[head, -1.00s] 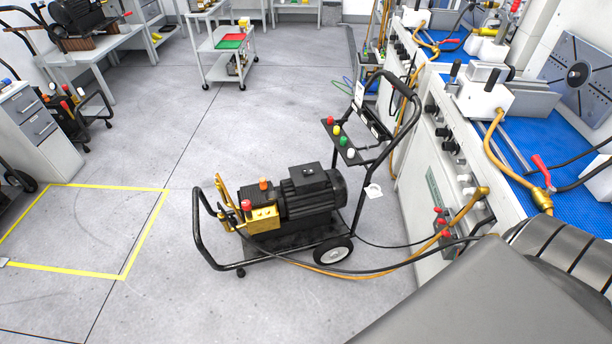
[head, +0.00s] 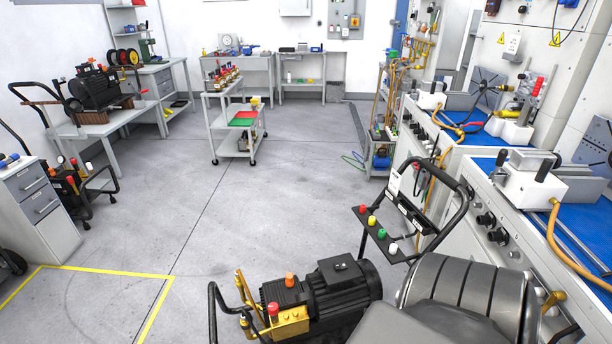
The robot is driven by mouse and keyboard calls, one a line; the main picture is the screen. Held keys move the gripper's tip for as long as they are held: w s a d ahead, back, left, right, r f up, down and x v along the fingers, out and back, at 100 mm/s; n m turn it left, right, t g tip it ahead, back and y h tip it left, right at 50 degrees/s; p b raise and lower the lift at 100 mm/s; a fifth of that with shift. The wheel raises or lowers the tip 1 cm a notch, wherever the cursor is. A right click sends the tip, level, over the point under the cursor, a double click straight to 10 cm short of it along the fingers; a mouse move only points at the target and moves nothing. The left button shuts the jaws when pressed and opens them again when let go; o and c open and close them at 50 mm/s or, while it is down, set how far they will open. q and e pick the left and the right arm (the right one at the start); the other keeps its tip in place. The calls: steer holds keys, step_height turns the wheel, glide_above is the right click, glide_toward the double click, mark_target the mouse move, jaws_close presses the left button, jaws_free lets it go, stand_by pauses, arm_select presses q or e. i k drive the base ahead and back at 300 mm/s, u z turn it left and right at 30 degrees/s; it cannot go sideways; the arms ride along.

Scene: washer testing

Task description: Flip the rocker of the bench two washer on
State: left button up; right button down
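A pressure washer (head: 335,292) with a black motor and brass pump stands on a wheeled cart at the lower middle; its lower part is cut off. Its black handle frame (head: 462,205) carries a panel with red, yellow, green and white knobs (head: 378,232). A second washer (head: 97,92) sits on wooden blocks on a left table, and a third (head: 75,190) stands on the floor at the left. I cannot tell which is the bench two washer, and no rocker can be made out. A grey arm link of mine covers the lower right. Neither gripper is in view.
Test benches with blue tops (head: 597,205) and hoses run along the right wall. A cart with red and green trays (head: 243,118) stands mid-room. A grey drawer cabinet (head: 38,205) is at the left. Yellow tape (head: 105,271) marks the floor; the middle floor is clear.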

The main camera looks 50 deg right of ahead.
mark_target(342, 266)
steer(key=z, duration=0.15)
steer(key=i, duration=0.7)
steer(key=z, duration=1.05)
steer(key=i, duration=0.45)
steer(key=z, duration=0.5)
